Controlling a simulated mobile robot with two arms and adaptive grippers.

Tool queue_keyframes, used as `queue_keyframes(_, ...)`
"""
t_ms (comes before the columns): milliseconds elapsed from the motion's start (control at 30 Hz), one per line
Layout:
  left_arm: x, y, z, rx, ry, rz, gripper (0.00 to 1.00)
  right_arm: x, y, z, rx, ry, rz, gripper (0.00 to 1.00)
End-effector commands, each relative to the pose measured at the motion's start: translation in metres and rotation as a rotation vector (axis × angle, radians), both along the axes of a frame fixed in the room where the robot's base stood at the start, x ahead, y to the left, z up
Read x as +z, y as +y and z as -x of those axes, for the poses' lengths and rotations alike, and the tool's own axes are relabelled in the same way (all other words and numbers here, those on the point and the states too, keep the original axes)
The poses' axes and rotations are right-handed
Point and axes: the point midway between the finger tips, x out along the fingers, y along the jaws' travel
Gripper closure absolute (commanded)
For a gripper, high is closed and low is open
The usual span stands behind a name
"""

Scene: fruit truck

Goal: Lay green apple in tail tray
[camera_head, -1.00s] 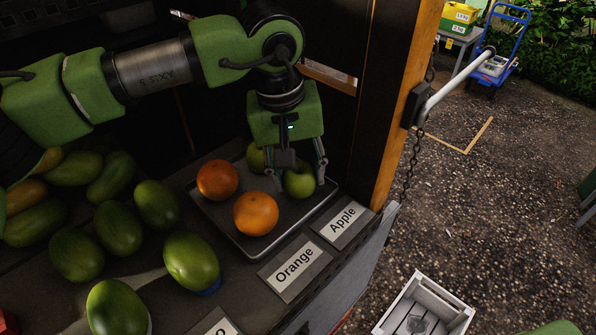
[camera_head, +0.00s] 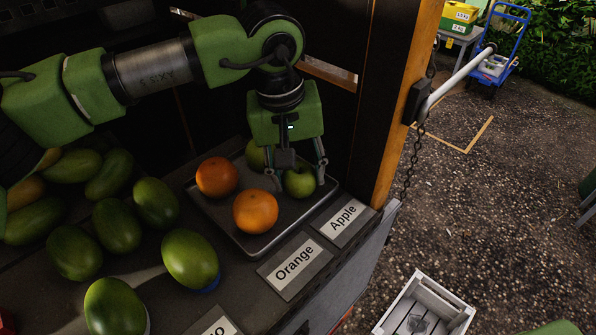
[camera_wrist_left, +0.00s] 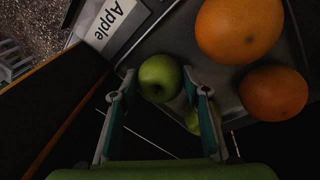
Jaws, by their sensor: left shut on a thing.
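A dark metal tray (camera_head: 227,227) sits at the corner of the truck bed. My left gripper (camera_head: 298,181) points down over the tray's right side and is shut on a green apple (camera_head: 299,184). In the left wrist view the apple (camera_wrist_left: 160,78) sits between the two fingers, near the tray (camera_wrist_left: 180,40). I cannot tell whether the apple touches the tray floor. A second green apple (camera_head: 256,157) lies behind it, partly hidden by the gripper. Two oranges, a rear one (camera_head: 217,178) and a front one (camera_head: 256,212), lie in the tray. My right gripper is not in view.
Several green mangoes (camera_head: 117,227) lie left of the tray. An Apple label (camera_head: 343,220) and an Orange label (camera_head: 294,267) line the front edge. A wooden post (camera_head: 408,100) stands close right of the gripper. A white crate (camera_head: 452,308) is on the ground.

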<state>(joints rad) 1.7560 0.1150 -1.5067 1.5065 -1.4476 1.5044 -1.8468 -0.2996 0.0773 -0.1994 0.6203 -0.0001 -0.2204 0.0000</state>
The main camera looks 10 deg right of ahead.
Motion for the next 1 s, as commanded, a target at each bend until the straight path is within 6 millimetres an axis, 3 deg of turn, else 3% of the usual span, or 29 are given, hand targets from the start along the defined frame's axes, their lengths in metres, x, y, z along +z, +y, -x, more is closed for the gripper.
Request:
queue_keyframes(267,-0.0013,-0.0001,0.0,0.0,0.0,0.0,0.83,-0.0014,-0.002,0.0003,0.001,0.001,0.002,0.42)
queue_keyframes(300,-0.0013,-0.0001,0.0,0.0,0.0,0.0,0.5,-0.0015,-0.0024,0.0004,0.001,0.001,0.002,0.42)
queue_keyframes(367,-0.0014,-0.0001,0.0,0.0,0.0,0.0,0.38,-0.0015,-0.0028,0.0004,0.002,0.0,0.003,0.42)
queue_keyframes(1000,0.0025,-0.0001,-0.0001,0.0,0.0,0.0,0.38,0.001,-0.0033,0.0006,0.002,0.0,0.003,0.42)
